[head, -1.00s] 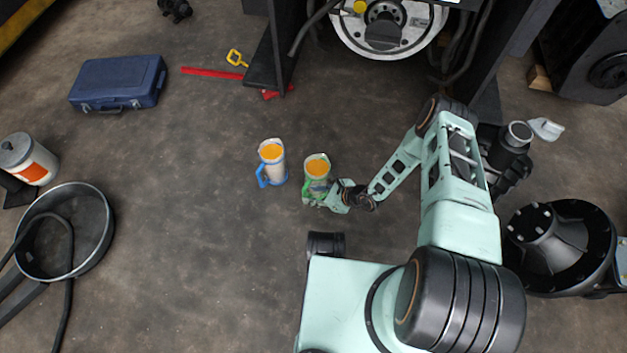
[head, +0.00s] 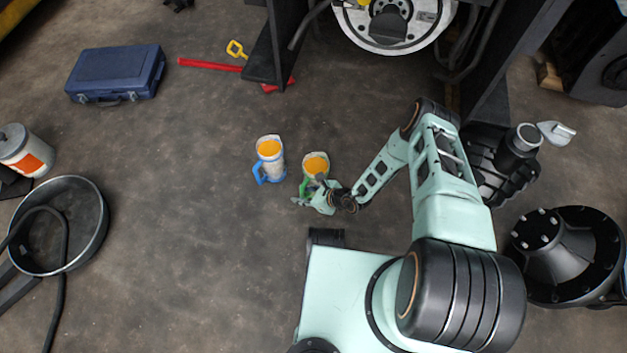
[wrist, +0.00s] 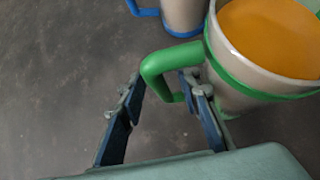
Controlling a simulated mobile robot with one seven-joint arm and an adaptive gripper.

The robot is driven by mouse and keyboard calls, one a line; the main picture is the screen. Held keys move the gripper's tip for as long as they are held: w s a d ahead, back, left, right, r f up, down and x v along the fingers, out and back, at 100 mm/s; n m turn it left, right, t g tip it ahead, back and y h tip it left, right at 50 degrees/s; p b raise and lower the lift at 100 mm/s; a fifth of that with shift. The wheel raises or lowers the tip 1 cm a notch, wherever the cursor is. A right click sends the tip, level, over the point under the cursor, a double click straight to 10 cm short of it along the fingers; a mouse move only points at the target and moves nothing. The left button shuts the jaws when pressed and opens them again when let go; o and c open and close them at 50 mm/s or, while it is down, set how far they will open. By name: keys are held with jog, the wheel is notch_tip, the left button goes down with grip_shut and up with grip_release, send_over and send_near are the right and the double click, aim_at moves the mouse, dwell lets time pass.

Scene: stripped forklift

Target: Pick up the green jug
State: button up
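The green jug (head: 316,164), pale with a green handle and band and orange contents, stands upright on the floor. It also fills the upper right of the wrist view (wrist: 226,98). My gripper (head: 309,191) is at the jug's near side, low beside its handle. In the wrist view my gripper (wrist: 162,108) is open, with one finger on each side of the green handle (wrist: 160,66). The right finger is close to the jug's wall; I cannot tell if it touches. The lower part of the jug is partly hidden by my gripper.
A similar jug with a blue handle (head: 270,160) stands just left of the green one. A red bar (head: 212,65), a blue case (head: 115,73) and a round black pan (head: 62,228) lie farther left. The floor between the pan and jugs is clear.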

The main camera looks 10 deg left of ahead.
grip_shut()
jog(key=shift+w+r, duration=0.1)
dwell(0.4)
jog(key=shift+r, duration=0.2)
